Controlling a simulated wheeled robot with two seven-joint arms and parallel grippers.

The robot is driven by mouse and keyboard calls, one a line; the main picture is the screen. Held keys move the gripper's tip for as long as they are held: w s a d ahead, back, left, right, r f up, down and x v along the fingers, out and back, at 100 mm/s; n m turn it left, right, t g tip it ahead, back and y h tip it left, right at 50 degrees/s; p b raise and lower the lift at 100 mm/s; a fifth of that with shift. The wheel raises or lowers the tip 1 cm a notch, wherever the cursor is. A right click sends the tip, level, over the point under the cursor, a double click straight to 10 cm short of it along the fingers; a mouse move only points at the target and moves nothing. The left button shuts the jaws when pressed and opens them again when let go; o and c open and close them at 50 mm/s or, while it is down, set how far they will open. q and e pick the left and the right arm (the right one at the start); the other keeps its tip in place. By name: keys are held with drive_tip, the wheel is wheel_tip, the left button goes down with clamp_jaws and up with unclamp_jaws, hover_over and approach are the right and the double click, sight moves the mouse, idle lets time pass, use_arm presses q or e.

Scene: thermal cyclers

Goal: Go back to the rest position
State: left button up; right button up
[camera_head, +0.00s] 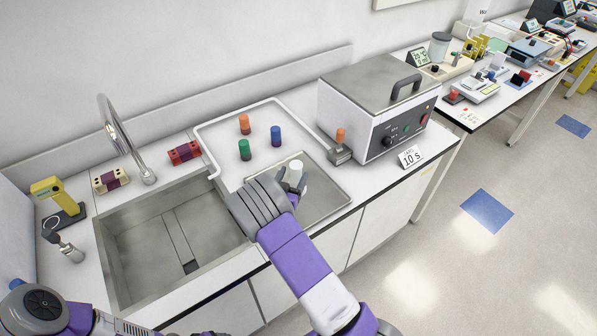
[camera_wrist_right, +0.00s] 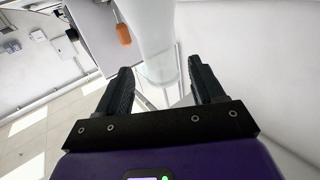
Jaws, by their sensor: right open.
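My right gripper (camera_head: 290,190) is over the front of the tray beside a tube with a white top (camera_head: 296,171). In the right wrist view my right gripper (camera_wrist_right: 160,68) is open, with one black finger on each side. The pale, translucent tube (camera_wrist_right: 152,30) shows upright beyond and between the fingers; contact cannot be made out. In the head view the gripper hides the tube's lower part. Part of my left arm (camera_head: 40,305) shows at the bottom left, but its gripper is out of view.
Orange (camera_head: 244,124), green (camera_head: 245,149) and blue (camera_head: 276,135) capped tubes stand on the white tray (camera_head: 205,140). A steel sink (camera_head: 140,250) lies left, with a tap (camera_head: 148,174).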

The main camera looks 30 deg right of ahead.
use_arm(q)
drive_tip(key=shift+s+f, duration=0.1)
drive_tip(key=shift+s, duration=0.25)
use_arm(e)
drive_tip(key=shift+v, duration=1)
drive_tip(key=shift+w, duration=0.1)
